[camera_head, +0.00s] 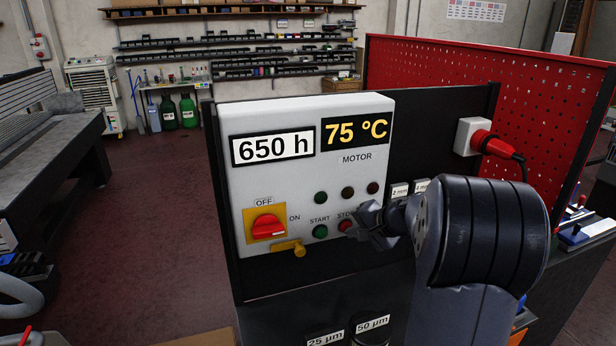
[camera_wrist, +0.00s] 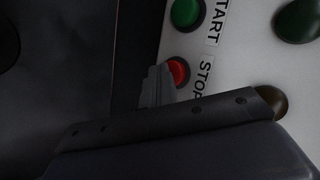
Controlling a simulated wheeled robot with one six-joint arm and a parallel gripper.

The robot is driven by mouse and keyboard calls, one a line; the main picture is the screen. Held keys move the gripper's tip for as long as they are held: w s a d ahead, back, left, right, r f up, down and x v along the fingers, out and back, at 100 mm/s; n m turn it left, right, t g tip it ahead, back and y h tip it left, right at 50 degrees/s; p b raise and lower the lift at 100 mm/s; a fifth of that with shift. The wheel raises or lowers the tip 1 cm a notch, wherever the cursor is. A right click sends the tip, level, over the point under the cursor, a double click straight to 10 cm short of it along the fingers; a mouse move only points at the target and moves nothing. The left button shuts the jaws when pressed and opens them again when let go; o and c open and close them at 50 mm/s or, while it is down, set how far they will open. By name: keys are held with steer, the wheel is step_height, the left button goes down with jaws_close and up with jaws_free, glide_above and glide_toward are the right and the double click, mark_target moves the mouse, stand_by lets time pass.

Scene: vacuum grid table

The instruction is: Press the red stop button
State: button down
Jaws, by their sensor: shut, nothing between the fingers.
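The red stop button (camera_head: 345,226) sits low on the light grey control panel (camera_head: 290,180), right of the green start button (camera_head: 320,231). My gripper (camera_head: 358,232) is shut and empty, with its tips right beside the stop button in the head view. In the wrist view the red stop button (camera_wrist: 178,72) is partly covered by my gripper's fingertips (camera_wrist: 160,72). The tips overlap the button's edge there; I cannot tell whether they touch it. The green start button (camera_wrist: 186,13) shows above it.
A red and yellow rotary switch (camera_head: 267,226) and a small brass-coloured padlock (camera_head: 298,249) are left of the buttons. Dark indicator lamps (camera_head: 347,193) sit above. A red plug (camera_head: 492,143) sticks out at the right. A red perforated board (camera_head: 480,90) stands behind.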

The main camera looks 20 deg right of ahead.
steer(key=shift+s, duration=0.15)
steer(key=s+b, duration=0.3)
steer(key=s, duration=0.3)
stand_by(0.4)
steer(key=shift+d, duration=0.1)
stand_by(0.4)
